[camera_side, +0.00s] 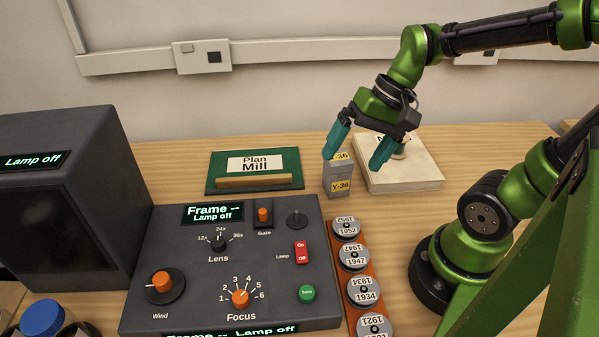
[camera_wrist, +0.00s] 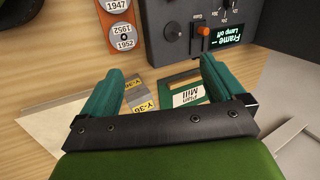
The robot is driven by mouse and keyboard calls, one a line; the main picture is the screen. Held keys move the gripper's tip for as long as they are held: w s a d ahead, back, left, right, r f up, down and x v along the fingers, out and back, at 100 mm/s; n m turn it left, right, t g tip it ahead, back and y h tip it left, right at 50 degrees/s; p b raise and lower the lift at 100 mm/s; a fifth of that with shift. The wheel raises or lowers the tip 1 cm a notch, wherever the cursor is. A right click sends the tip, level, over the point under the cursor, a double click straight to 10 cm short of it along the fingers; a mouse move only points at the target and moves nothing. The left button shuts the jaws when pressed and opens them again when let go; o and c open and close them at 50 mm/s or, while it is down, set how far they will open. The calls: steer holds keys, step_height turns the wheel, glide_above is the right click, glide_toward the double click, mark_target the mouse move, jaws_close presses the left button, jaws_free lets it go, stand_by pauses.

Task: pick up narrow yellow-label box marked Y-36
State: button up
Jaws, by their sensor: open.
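The narrow grey box (camera_side: 338,173) with yellow labels marked Y-36 stands upright on the wooden table, right of the green Plan Mill folder. My gripper (camera_side: 355,153) is open, above and close to the box. Its left finger is near the top of the box in the side view and covers part of the upper label. In the wrist view the box (camera_wrist: 142,97) shows between the two teal fingers, nearer the left one. Nothing is held. I cannot tell whether a finger touches the box.
The green Plan Mill folder (camera_side: 287,168) lies left of the box. A pale flat box (camera_side: 420,173) with a knob lies behind right. A dark control panel (camera_side: 180,262) and an orange strip (camera_side: 351,303) with several round labelled cans are in front.

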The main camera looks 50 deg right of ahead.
step_height(320, 180, down, 3)
steer(key=m+g+y, duration=0.2)
steer(key=m+y, duration=0.2)
steer(key=m+t+y, duration=0.6)
steer(key=m+t, duration=0.4)
steer(key=m, duration=0.3)
glide_above(350, 157)
steer(key=shift+w+d+f, duration=0.1)
steer(key=shift+d+f, duration=0.15)
steer(key=shift+f, duration=0.8)
steer(key=shift+m, duration=0.4)
step_height(350, 157, down, 7)
steer(key=shift+d+r, duration=0.1)
steer(key=shift+d, duration=0.05)
steer(key=shift+x, duration=1.1)
steer(key=shift+w+a, duration=0.25)
steer(key=shift+a, duration=0.05)
